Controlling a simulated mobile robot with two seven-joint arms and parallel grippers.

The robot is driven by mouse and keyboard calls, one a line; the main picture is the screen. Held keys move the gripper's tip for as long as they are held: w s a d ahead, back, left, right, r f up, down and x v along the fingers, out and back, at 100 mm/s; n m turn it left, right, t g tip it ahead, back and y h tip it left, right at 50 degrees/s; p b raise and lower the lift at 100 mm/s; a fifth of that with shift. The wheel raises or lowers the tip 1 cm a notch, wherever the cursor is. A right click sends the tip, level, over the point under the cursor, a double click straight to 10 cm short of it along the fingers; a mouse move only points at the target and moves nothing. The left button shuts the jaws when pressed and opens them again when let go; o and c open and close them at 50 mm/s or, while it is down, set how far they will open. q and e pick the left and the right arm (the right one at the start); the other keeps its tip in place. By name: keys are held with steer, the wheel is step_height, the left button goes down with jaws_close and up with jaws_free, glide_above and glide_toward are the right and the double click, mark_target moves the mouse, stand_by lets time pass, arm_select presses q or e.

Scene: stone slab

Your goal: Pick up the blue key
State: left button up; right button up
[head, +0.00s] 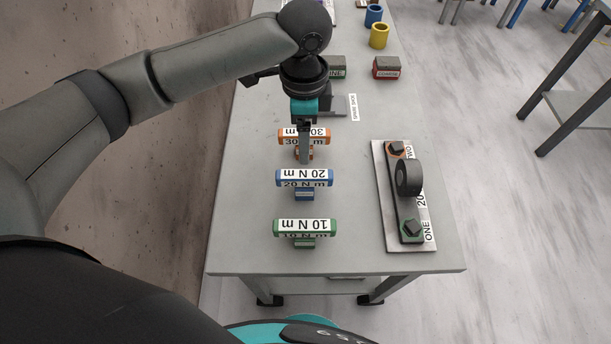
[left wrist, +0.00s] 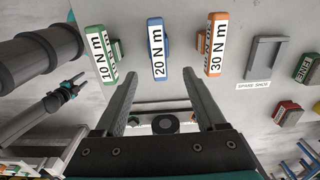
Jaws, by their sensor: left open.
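The blue key (head: 304,177), a bar labelled 20 N m, sits on a small blue block on the grey table, between the green and orange ones. It also shows in the left wrist view (left wrist: 157,48), upper middle. My left gripper (head: 304,160) points down from above and looks edge-on in the head view, overlapping the orange key. In the left wrist view its fingers (left wrist: 160,73) are spread and empty, with the blue key beyond the gap between the tips. My right gripper (left wrist: 76,84) seems to show small at the left of that view; its jaws are unclear.
The green 10 N m key (head: 304,227) and orange 30 N m key (head: 290,137) stand on either side. A metal plate (head: 430,241) with a dark link and nuts lies right. A grey spare shoe (head: 340,107), fine and coarse blocks (head: 386,68) and cups (head: 379,36) stand farther back.

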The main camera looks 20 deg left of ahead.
arm_select(q)
glide_above(304, 173)
step_height(304, 173, down, 7)
steer(key=shift+w+r+b, duration=0.1)
steer(key=shift+b, duration=0.25)
steer(key=shift+s+f, duration=0.2)
steer(key=shift+f, duration=2.5)
steer(key=shift+f, duration=0.2)
jaws_close()
